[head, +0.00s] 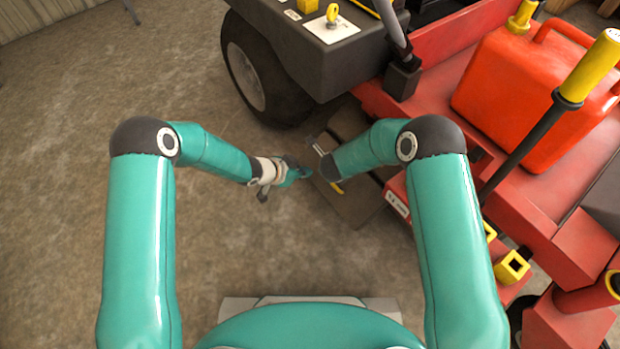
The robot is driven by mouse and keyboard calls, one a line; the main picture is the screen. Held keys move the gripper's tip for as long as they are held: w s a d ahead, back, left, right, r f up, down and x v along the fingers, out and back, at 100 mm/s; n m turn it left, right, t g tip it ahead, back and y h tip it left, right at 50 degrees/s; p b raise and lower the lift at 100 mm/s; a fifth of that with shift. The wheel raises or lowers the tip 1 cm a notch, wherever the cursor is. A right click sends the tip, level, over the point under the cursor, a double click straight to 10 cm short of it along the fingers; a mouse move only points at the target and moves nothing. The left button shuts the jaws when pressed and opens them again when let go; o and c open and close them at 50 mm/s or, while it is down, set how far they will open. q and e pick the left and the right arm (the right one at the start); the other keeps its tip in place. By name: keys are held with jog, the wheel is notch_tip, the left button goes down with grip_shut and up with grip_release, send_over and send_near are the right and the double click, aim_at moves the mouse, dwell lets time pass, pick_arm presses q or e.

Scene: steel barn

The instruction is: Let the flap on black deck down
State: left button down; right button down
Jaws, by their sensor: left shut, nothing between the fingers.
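The black deck (358,208) shows low beside the red mower, partly covered by my right arm. A small yellow strip (337,188) and a pale metal piece (318,146) show at its left side. I cannot clearly tell the flap from the deck or whether it is up or down. My left gripper (305,173) is shut and empty, just left of the deck's edge; I cannot tell whether it touches. My right forearm reaches over the deck, and its gripper is hidden.
The mower's wheel (262,75) and dark console (325,42) stand behind the deck. A red fuel can (535,95) and a yellow-gripped lever (545,125) are at the right. The concrete floor (150,85) at the left is clear.

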pick_arm(q)
notch_tip(320, 180, down, 6)
jog(key=w+d, duration=0.1)
jog(key=d, duration=0.1)
jog(key=shift+w+f, duration=0.25)
jog(key=shift+f, duration=0.9)
pick_arm(e)
jog(key=c, duration=1.9)
grip_release()
jog(key=o, duration=0.7)
